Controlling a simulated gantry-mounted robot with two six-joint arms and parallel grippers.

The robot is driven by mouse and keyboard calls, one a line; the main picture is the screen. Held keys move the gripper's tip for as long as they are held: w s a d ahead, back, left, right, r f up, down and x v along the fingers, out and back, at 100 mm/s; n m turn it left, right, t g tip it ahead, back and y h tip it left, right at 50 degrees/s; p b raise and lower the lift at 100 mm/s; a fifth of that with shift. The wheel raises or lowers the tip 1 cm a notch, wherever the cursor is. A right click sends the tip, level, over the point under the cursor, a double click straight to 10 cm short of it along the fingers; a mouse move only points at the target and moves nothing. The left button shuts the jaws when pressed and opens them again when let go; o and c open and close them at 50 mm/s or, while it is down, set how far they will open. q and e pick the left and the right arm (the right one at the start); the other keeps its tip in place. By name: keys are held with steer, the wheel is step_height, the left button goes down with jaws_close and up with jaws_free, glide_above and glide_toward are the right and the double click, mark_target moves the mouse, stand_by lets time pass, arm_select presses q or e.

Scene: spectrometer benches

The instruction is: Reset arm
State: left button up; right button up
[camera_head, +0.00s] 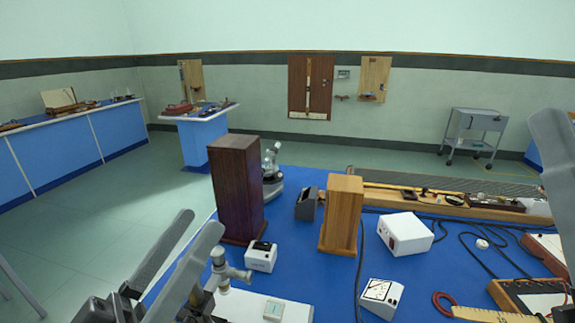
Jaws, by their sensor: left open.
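My left gripper (201,224) comes in at the lower left, its two long grey fingers spread apart with nothing between them. It is in front of the blue bench (290,190), its fingertips short of the tall dark wooden box (237,190) in the picture. A grey part of my right arm (556,165) shows at the right edge. The picture cuts it off, so the state of its jaws cannot be told.
The bench holds a lighter wooden box (341,215), white boxes (405,233) (381,297), a small white device (261,257), a microscope (272,180), a long wooden rail (430,203) and loose black cables. A grey trolley (474,130) stands by the far wall.

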arm_select(q)
steer(key=s+a+r+m+t+y, duration=0.15)
steer(key=s+r+t, duration=0.3)
steer(key=r, duration=0.65)
steer(key=s+a+r+n+t+y, duration=0.25)
steer(key=a+y, duration=0.35)
steer(key=y, duration=0.4)
step_height(320, 180, up, 37)
steer(key=p, duration=3.8)
steer(key=shift+w+d+r, duration=0.2)
steer(key=shift+w, duration=0.1)
